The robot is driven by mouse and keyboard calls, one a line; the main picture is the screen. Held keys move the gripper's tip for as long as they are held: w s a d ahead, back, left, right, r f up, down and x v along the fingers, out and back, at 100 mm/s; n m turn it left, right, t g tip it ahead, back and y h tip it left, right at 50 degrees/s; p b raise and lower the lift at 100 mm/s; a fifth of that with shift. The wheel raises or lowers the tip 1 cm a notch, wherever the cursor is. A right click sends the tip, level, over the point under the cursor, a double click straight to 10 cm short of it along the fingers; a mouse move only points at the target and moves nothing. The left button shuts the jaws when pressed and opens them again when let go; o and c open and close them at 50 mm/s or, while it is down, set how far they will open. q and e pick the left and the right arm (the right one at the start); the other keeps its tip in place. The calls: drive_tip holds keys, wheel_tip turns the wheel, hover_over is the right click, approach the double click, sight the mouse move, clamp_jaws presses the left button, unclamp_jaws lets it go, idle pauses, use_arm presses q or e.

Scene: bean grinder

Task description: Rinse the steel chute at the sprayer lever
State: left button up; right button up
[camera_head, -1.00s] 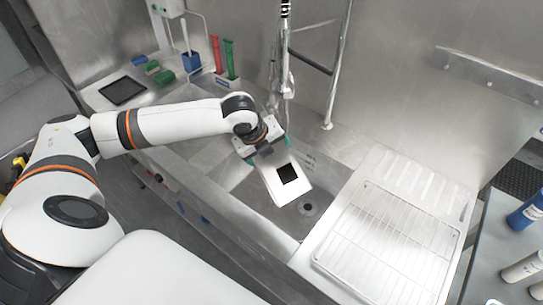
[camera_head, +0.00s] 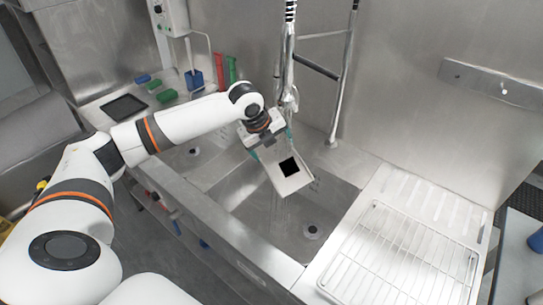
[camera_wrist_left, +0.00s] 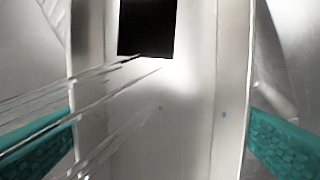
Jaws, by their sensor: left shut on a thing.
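The steel chute (camera_head: 285,172), a pale metal channel with a black square opening, is tilted over the sink basin. My left gripper (camera_head: 268,143) is shut on its upper end, just in front of and below the sprayer (camera_head: 289,98). In the left wrist view the chute (camera_wrist_left: 190,110) fills the middle, with a teal finger on each side. Bright water streaks cross it from the left there. Faint streaks of water fall below the chute in the head view. The sprayer lever cannot be made out clearly. My right gripper is not in view.
The sink basin (camera_head: 325,212) has a round drain (camera_head: 312,232). A wire rack (camera_head: 400,252) lies on the drainboard to the right. Red and green upright items (camera_head: 225,70), a blue holder (camera_head: 194,79) and a dark tray (camera_head: 124,107) stand at the back left.

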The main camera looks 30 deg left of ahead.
sight(277, 139)
use_arm(q)
drive_tip(key=shift+w+a+p, duration=0.25)
drive_tip(key=shift+w+p, duration=0.2)
drive_tip(key=shift+w+a+f+p, duration=0.2)
drive_tip(key=shift+w+a, duration=0.25)
drive_tip(key=shift+w, duration=0.2)
drive_tip(key=shift+w+a+f+p, duration=0.15)
drive_tip(key=shift+w+a, duration=0.3)
drive_tip(key=shift+w, duration=0.2)
drive_tip(key=shift+d, duration=0.1)
drive_tip(key=shift+w+d+p, duration=0.2)
drive_tip(key=shift+d+p, duration=0.05)
drive_tip(key=shift+p, duration=0.15)
drive_tip(key=shift+w+d, duration=0.15)
drive_tip(key=shift+d, duration=0.05)
drive_tip(key=shift+a+p, duration=0.2)
drive_tip(key=shift+p, duration=0.1)
drive_tip(key=shift+s+a+p, duration=0.3)
drive_tip(key=shift+s+a, duration=0.05)
